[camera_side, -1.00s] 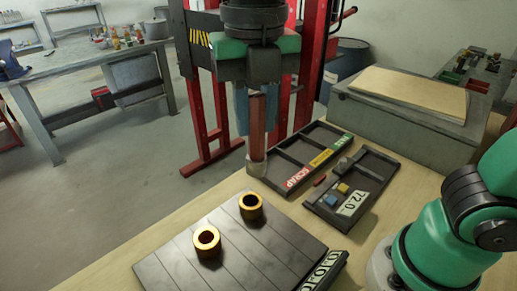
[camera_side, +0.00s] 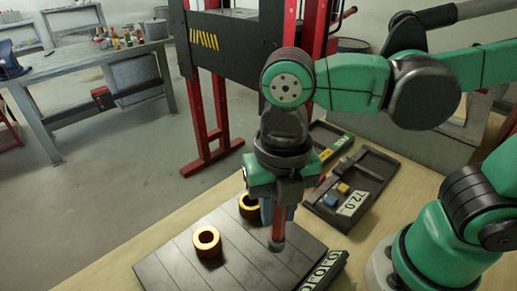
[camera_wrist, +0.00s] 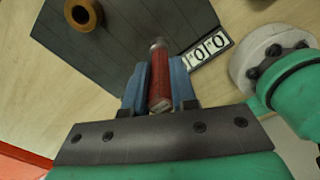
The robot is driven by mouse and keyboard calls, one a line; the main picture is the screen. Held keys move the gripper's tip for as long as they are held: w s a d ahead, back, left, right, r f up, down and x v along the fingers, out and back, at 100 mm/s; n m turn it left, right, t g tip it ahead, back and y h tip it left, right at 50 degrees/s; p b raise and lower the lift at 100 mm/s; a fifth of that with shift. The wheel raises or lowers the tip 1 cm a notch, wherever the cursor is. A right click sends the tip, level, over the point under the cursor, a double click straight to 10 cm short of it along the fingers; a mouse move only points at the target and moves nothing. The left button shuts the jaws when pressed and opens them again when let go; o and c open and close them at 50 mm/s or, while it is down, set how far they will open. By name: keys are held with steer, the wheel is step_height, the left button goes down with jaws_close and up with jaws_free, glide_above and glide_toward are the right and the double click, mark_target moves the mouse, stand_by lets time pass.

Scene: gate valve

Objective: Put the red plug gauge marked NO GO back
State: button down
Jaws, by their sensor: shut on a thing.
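My gripper (camera_side: 279,212) is shut on the red plug gauge (camera_side: 278,226), which hangs upright with its grey tip down over the right part of the dark slatted board (camera_side: 215,262). I cannot tell whether the tip touches the board. In the wrist view the red gauge (camera_wrist: 160,78) lies between the two blue fingers of my gripper (camera_wrist: 159,85). No NO GO marking is readable on it. One brass ring (camera_side: 207,241) stands on the board left of the gauge. Another brass ring (camera_side: 249,206) is partly hidden behind my gripper.
A numbered label (camera_side: 322,272) is on the board's right edge. A dark divided tray marked 72.0 (camera_side: 376,163) holds small blocks behind and to the right. Another tray (camera_side: 331,136) is mostly hidden by my arm. Bare wood lies left of the board.

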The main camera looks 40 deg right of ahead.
mark_target(276, 232)
steer(key=shift+f, duration=2.5)
steer(key=c, duration=0.7)
jaws_free()
steer(key=shift+f, duration=0.15)
